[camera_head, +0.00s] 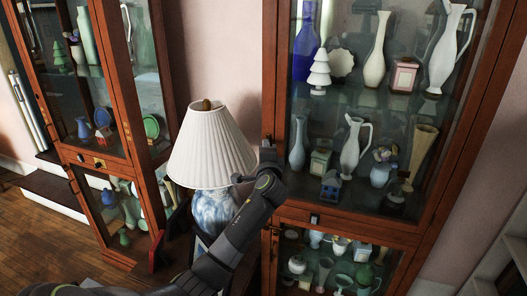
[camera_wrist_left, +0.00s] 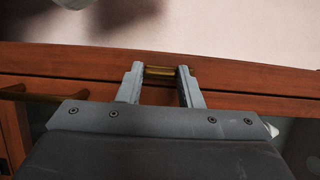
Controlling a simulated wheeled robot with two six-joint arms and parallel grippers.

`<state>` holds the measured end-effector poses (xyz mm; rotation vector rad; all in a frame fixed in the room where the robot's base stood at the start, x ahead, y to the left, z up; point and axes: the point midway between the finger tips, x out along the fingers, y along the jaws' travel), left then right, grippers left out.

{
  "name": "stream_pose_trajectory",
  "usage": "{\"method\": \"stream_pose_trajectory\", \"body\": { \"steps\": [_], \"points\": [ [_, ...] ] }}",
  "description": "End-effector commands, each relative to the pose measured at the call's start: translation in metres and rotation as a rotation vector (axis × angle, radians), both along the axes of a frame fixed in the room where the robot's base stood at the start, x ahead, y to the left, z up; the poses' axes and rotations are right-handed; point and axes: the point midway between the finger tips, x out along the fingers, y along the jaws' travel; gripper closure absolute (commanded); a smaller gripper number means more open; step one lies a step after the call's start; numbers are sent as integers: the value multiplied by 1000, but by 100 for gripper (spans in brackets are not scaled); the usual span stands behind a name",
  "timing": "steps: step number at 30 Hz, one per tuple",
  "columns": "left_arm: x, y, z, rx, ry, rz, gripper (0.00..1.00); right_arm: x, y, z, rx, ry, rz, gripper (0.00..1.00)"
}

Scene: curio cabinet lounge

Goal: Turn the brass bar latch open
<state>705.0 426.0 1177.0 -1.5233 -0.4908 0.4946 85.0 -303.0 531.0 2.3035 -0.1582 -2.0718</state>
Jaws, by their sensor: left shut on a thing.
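My left gripper (camera_head: 267,152) is at the left door frame of the right-hand cabinet in the head view, with my arm reaching up to it from below. In the left wrist view, the two fingers of my left gripper (camera_wrist_left: 160,77) are shut on a short brass piece (camera_wrist_left: 160,72), which I take to be the bar latch, against the reddish wooden frame (camera_wrist_left: 240,104). The latch is hidden behind the gripper in the head view, and I cannot tell its angle. My right gripper is in neither view.
A lamp with a pleated white shade (camera_head: 211,148) and blue-white base stands close left of my arm. Glass shelves hold fragile pieces, such as a white jug (camera_head: 354,146). Another cabinet (camera_head: 118,165) stands at left. A second brass bar (camera_wrist_left: 32,96) shows in the wrist view.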

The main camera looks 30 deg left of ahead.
Motion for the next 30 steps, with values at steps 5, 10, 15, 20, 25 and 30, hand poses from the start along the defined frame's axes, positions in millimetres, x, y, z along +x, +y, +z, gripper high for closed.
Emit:
{"method": "stream_pose_trajectory", "body": {
  "steps": [5, 10, 15, 20, 25, 30],
  "points": [
    [0, 2, 3, -2, -5, 3, 90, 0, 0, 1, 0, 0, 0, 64],
    [0, 2, 3, -2, -6, 3, 90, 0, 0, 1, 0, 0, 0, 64],
    [0, 1, 3, -2, -6, 3, 58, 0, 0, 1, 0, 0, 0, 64],
    [0, 1, 2, -3, -5, 2, 45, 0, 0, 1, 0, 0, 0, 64],
    [0, 0, 1, -5, -4, 1, 45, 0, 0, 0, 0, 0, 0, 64],
    [-4, -3, 0, -6, -3, 1, 45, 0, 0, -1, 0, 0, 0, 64]
  ]
}}
